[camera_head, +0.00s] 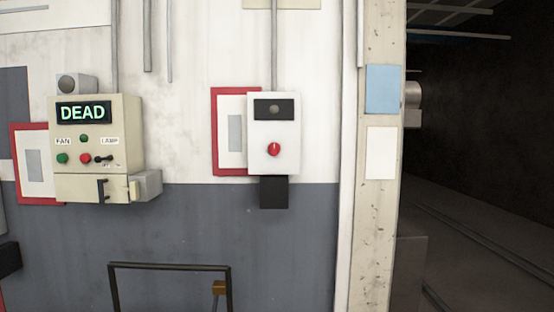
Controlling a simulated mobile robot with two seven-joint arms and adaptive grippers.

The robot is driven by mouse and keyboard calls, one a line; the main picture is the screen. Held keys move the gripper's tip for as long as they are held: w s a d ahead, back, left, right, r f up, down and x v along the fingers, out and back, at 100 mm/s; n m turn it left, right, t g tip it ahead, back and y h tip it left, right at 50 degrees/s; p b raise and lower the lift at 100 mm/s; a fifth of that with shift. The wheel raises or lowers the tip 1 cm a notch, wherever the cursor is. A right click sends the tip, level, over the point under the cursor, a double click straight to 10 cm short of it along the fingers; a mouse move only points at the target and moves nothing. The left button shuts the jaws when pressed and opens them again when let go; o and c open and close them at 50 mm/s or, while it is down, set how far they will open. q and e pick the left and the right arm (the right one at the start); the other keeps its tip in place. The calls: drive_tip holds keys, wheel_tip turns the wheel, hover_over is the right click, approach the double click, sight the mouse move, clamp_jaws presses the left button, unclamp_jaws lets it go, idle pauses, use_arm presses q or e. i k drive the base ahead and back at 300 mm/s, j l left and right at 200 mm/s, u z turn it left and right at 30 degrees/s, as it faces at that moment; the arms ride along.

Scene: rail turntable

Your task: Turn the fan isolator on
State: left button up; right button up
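A cream control box (97,188) hangs on the wall at the left. Its display (83,112) reads DEAD in green. Below are a FAN label (63,141), green buttons, a red button (85,159) and a small black lever switch (103,159) under a LAMP label. A black handle (101,189) is on its lower front. To the right hangs a white box (260,163) with a red round knob (274,149) bearing a pale upright mark, under a dark window (274,110). I cannot tell which is the fan isolator. Neither gripper is in view.
Red-framed boards (222,91) sit behind both boxes. A dark metal frame (170,267) stands low in front of the wall. A grey block (148,184) juts from the cream box. A post (379,225) edges a dark tunnel with rails at the right.

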sight(275, 148)
drive_tip(key=i+l+u, duration=0.2)
drive_tip(key=u, duration=0.25)
drive_tip(key=i+l+u, duration=0.15)
drive_tip(key=u, duration=0.3)
drive_tip(key=i+l+u, duration=0.1)
drive_tip(key=l, duration=0.25)
drive_tip(key=i+l+u, duration=0.1)
drive_tip(key=l, duration=0.3)
drive_tip(key=i+l, duration=0.1)
drive_tip(key=l, duration=0.25)
drive_tip(key=i+u, duration=0.05)
